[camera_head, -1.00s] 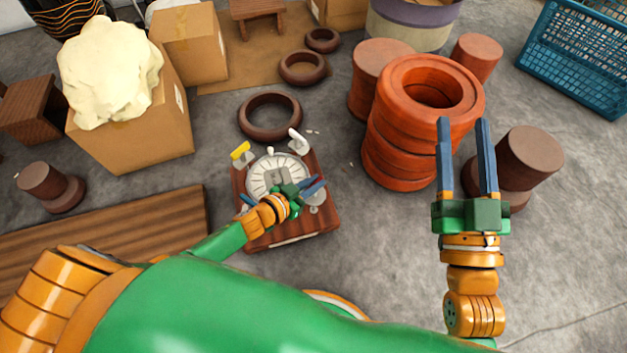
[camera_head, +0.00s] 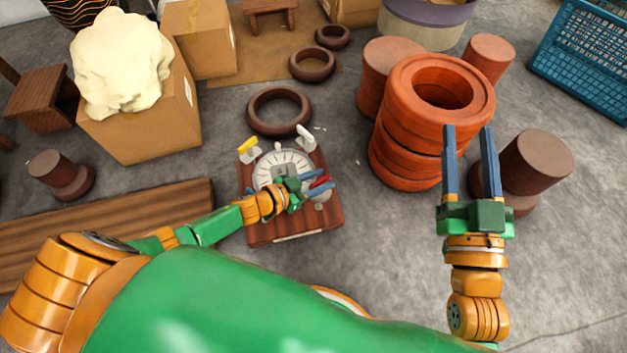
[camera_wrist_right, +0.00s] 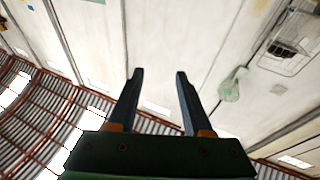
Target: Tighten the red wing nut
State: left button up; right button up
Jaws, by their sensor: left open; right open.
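The red wing nut (camera_head: 321,182) shows at the right side of a wooden block (camera_head: 291,226) that carries a pale ribbed disc (camera_head: 268,168). My left gripper (camera_head: 318,182) is open at the wing nut, with a blue finger on either side of it in the picture; I cannot tell whether they touch it. A yellow wing nut (camera_head: 248,148) and a white one (camera_head: 305,136) stand at the block's far corners. My right gripper (camera_head: 470,145) is open, empty and raised; its fingers also show in the right wrist view (camera_wrist_right: 158,82).
A stack of orange-red rings (camera_head: 410,150) and a brown drum form (camera_head: 536,163) stand to the right. A dark ring (camera_head: 279,110) lies behind the block. A cardboard box (camera_head: 145,130) and a plank (camera_head: 110,225) are at left. Bare floor lies right of the block.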

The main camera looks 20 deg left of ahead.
aim_at(321, 180)
pick_arm(q)
jog(key=shift+p+v, duration=0.5)
jog(key=shift+v, duration=0.4)
jog(key=shift+p+v, duration=0.5)
jog(key=shift+v, duration=0.4)
jog(key=p+v, duration=0.1)
jog(key=v, duration=0.2)
jog(key=shift+a+r, duration=0.1)
pick_arm(e)
jog(key=s+d+f+g+h, duration=0.1)
jog(key=s+f+g, duration=0.2)
jog(key=f, duration=0.3)
jog(key=s+d+f+g+h, duration=0.1)
jog(key=s+d+f+g, duration=0.1)
jog(key=f+g, duration=0.4)
jog(key=s+d+f+m+g+h, duration=0.1)
jog(key=s+f+g, duration=0.3)
jog(key=f, duration=0.4)
jog(key=shift+s+d+f+g+h, duration=0.25)
jog(key=shift+s+d+g+h, duration=0.15)
jog(key=shift+h, duration=0.1)
